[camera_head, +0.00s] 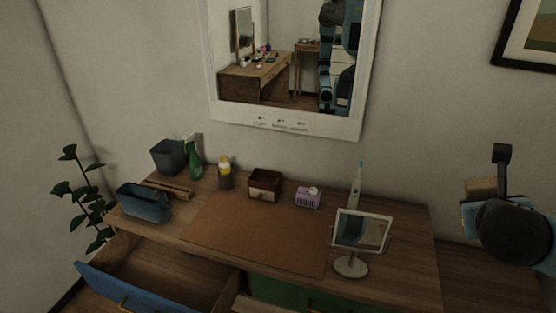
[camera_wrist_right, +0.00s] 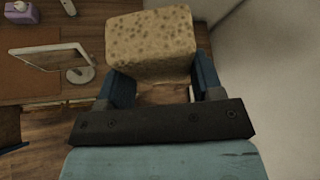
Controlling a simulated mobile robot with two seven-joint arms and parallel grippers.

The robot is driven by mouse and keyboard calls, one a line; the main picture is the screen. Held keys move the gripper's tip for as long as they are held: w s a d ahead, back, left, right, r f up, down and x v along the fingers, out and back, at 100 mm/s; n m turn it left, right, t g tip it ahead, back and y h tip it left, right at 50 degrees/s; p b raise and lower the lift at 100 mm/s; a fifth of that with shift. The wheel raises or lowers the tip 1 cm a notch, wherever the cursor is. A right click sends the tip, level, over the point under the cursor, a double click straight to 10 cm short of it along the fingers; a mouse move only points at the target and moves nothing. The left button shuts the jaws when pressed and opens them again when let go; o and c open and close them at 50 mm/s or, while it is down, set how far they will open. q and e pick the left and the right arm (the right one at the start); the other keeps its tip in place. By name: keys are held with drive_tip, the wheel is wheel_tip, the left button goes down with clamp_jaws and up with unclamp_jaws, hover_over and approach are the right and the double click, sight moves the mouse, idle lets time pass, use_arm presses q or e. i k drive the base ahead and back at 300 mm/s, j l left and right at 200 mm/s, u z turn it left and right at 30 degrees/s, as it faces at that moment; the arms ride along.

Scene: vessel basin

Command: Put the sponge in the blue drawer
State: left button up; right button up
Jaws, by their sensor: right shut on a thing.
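The yellow-tan sponge (camera_wrist_right: 152,42) is held between the two blue fingers of my right gripper (camera_wrist_right: 162,85) in the right wrist view. In the head view my right gripper (camera_head: 484,195) is at the far right, above and beyond the desk's right end, and part of the sponge (camera_head: 481,187) shows behind it. The blue drawer (camera_head: 137,288) at the lower left is pulled open. Its inside shows bare wood where visible, and its front part is cut off by the frame edge. My left gripper is not in view.
The desk (camera_head: 405,255) carries a small standing mirror (camera_head: 362,232), a purple tissue box (camera_head: 308,198), a brown box (camera_head: 265,184), a blue container (camera_head: 144,203) and a dark bin (camera_head: 167,157). A green-fronted drawer (camera_head: 290,296) is beside the blue one. A plant (camera_head: 85,196) stands left. The brown mat is clear.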

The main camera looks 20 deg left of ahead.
sight(192, 290)
drive_tip(key=i+j+u, duration=0.1)
drive_tip(key=j+u, duration=0.15)
drive_tip(key=j, duration=0.15)
drive_tip(key=i+j+u, duration=0.1)
drive_tip(key=j+u, duration=0.2)
drive_tip(key=i+j+u, duration=0.25)
drive_tip(key=j, duration=0.2)
drive_tip(key=i+j+u, duration=0.1)
drive_tip(key=j+u, duration=0.15)
drive_tip(key=j, duration=0.15)
